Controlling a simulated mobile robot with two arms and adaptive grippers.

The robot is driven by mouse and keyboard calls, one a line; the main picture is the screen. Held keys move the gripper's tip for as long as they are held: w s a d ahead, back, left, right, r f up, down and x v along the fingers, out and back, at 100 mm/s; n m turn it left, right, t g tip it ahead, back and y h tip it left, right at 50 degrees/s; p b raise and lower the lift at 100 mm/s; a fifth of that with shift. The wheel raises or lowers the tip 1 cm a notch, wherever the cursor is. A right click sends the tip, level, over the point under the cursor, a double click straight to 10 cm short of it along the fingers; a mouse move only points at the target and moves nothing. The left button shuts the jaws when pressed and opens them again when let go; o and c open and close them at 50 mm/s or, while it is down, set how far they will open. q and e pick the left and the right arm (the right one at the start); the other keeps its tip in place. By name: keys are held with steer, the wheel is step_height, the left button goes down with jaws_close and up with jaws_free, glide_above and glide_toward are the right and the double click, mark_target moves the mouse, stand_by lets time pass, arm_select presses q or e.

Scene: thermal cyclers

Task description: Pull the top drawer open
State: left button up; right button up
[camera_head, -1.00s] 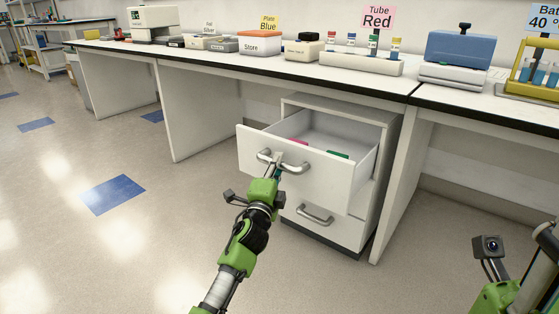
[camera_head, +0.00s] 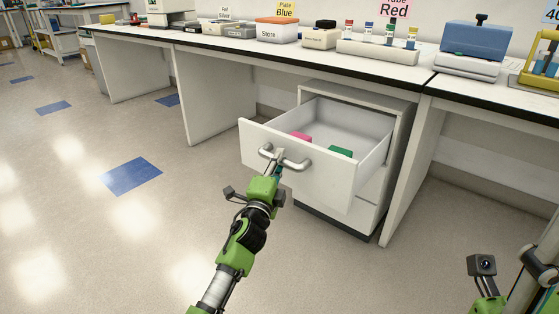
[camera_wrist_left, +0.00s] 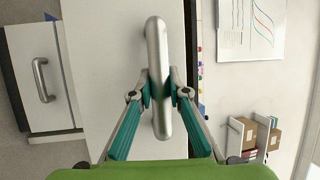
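The top drawer (camera_head: 310,178) of the white cabinet stands well open. A pink item (camera_head: 301,136) and a green item (camera_head: 340,152) lie inside it. My left gripper (camera_head: 279,165) is at the silver bar handle (camera_head: 296,164) on the drawer's front. In the left wrist view, the gripper's teal-lined fingers (camera_wrist_left: 160,88) are on both sides of the handle (camera_wrist_left: 157,45) and appear closed around it. The lower drawer's handle (camera_wrist_left: 40,80) shows at the left of that view. My right gripper is out of view; only part of my right arm shows at the lower right.
The cabinet (camera_head: 350,97) stands under a white bench (camera_head: 225,44) carrying lab equipment. A bench side panel (camera_head: 414,160) is just right of the cabinet. Open floor (camera_head: 120,230) lies left of and in front of the drawer.

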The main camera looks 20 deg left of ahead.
arm_select(q)
steer(key=o, duration=0.4)
steer(key=shift+o, duration=0.2)
steer(key=s+f, duration=0.2)
steer(key=s, duration=0.9)
steer(key=shift+s+d, duration=0.3)
steer(key=shift+s, duration=0.1)
steer(key=shift+f, duration=0.1)
